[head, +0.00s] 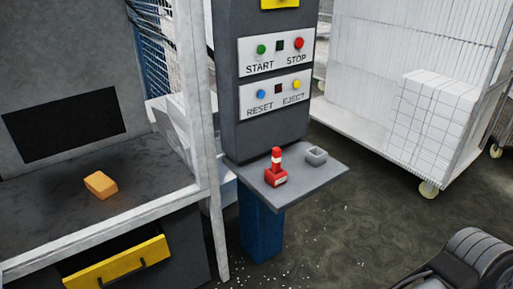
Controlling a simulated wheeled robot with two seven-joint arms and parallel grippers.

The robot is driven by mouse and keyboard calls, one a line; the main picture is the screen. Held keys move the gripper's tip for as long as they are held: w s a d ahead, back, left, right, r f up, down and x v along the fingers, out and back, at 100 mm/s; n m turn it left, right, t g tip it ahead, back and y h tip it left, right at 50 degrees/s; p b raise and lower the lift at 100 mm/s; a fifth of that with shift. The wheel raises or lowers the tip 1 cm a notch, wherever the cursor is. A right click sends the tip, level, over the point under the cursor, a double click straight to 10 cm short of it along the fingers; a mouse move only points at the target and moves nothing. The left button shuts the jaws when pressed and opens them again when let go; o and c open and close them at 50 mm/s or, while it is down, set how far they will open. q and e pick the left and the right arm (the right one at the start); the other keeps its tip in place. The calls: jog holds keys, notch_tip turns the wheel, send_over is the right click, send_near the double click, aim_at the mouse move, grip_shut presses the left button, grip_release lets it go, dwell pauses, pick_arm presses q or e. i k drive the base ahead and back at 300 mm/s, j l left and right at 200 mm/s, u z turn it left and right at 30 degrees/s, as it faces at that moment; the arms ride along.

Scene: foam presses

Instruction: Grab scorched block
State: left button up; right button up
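A small orange-tan block (101,185) lies on the dark surface (60,222) inside the grey press at the left. It is the only loose block I see there; scorch marks are too small to make out. Neither gripper's fingers show in the head view. A dark rounded part at the bottom right corner looks like a link of my own arm, well away from the block.
A grey frame post (210,150) stands right of the block. A control column (270,120) with buttons has a shelf (325,180) holding a red-and-white item (276,172) and a small grey holder (316,156). A yellow-fronted drawer (118,268) sits below. A white cart (375,140) stands behind.

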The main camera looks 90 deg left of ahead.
aim_at(101, 185)
jog(key=j+u, duration=0.2)
jog(key=u, duration=0.2)
jog(key=k+j+u, duration=0.1)
jog(key=j+u, duration=0.15)
jog(key=u, duration=0.2)
jog(key=j+u, duration=0.25)
jog(key=u, duration=0.15)
jog(key=j+u, duration=0.25)
jog(key=u, duration=0.2)
jog(key=i+j+u, duration=0.1)
jog(key=u, duration=0.3)
jog(key=i+j+u, duration=0.1)
jog(key=j+u, duration=0.3)
jog(key=l, duration=0.1)
